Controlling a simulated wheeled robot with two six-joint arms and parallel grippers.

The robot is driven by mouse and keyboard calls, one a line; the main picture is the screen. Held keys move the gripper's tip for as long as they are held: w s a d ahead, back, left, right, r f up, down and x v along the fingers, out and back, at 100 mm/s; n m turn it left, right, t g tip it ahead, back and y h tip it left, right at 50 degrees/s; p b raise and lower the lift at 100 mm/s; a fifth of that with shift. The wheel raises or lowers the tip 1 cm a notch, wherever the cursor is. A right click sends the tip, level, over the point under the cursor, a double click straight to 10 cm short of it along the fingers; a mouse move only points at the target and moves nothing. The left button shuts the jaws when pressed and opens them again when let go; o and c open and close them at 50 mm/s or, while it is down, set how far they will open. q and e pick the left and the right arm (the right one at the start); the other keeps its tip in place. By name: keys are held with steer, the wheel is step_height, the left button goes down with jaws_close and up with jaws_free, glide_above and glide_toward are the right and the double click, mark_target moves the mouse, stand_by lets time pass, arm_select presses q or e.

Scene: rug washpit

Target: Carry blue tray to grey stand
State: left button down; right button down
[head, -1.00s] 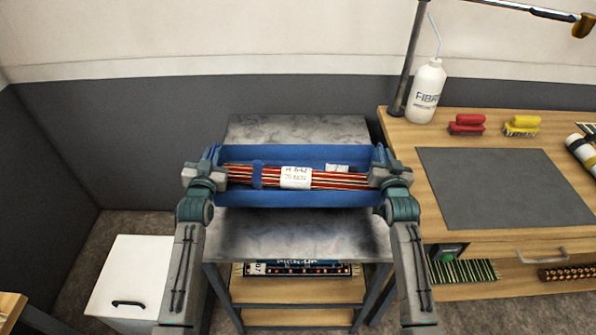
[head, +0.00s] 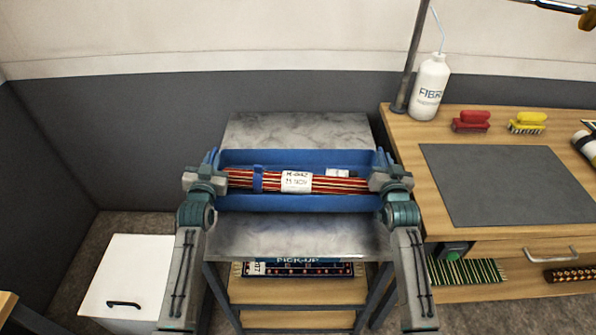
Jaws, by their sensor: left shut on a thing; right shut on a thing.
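The blue tray (head: 300,202) is held level between my two grippers, over the grey stand's mottled top (head: 290,237). It holds a rolled red striped rug (head: 335,184) with a white label and a blue band. My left gripper (head: 212,170) is shut on the tray's left end. My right gripper (head: 384,170) is shut on its right end. The stand's top shows behind and in front of the tray. I cannot tell whether the tray's underside touches the top.
A wooden bench (head: 400,135) stands close on the right, with a white bottle (head: 429,88), a red brush (head: 471,121), a yellow brush (head: 527,123) and a grey mat (head: 505,185). A white box (head: 128,275) is at lower left. Folded rugs (head: 300,269) lie on the stand's lower shelf.

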arm_select(q)
steer(key=shift+f+b, duration=0.45)
steer(key=shift+f, duration=0.1)
arm_select(e)
steer(key=shift+f, duration=0.4)
arm_select(q)
steer(key=c, duration=1.5)
jaws_free()
arm_select(e)
steer(key=c, duration=1.5)
jaws_free()
steer(key=shift+f, duration=0.1)
arm_select(q)
steer(key=shift+o, duration=0.2)
steer(key=shift+s, duration=0.1)
arm_select(e)
steer(key=shift+o, duration=0.2)
steer(key=shift+s, duration=0.1)
arm_select(q)
steer(key=shift+s, duration=0.1)
steer(key=shift+s, duration=0.35)
arm_select(e)
steer(key=shift+s, duration=0.2)
arm_select(q)
steer(key=s, duration=1.1)
arm_select(e)
steer(key=s, duration=1.1)
steer(key=shift+s, duration=0.3)
